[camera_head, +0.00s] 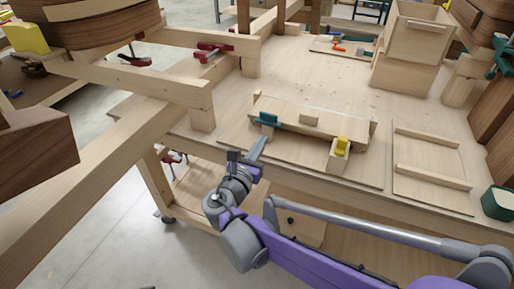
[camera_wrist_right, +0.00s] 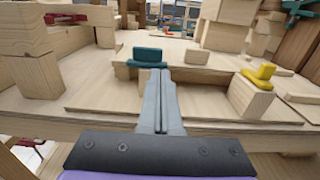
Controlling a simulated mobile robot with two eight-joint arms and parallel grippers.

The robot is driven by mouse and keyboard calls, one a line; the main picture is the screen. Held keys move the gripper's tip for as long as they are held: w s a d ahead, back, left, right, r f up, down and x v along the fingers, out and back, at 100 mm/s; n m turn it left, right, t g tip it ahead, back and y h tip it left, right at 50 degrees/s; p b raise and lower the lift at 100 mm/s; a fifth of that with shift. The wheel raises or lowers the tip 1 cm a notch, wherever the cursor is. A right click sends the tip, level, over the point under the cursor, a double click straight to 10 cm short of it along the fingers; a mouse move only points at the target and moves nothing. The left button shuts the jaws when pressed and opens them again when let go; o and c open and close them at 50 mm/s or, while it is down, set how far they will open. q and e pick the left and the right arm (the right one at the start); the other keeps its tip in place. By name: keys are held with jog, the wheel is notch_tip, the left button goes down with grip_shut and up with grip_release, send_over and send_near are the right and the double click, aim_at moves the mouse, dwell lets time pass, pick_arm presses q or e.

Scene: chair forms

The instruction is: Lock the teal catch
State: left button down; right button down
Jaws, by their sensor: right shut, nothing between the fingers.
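The teal catch (camera_head: 267,119) sits at the left end of a wooden jig on the workbench. It also shows in the right wrist view (camera_wrist_right: 148,55), just beyond my fingertips. My right gripper (camera_head: 261,139) is shut and empty, and its fingers point at the catch from the front edge of the bench. In the right wrist view the closed fingers (camera_wrist_right: 157,75) overlap the lower part of the catch, so I cannot tell whether they touch it. My left gripper is not in view.
A yellow catch (camera_head: 342,146) stands on a wood block at the jig's right end. A board with two rails (camera_head: 432,160) lies to the right, beside a dark green container (camera_head: 498,203). A wooden frame with red clamps (camera_head: 213,47) stands at the left.

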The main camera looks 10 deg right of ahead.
aim_at(276, 118)
jog(key=x, duration=0.9)
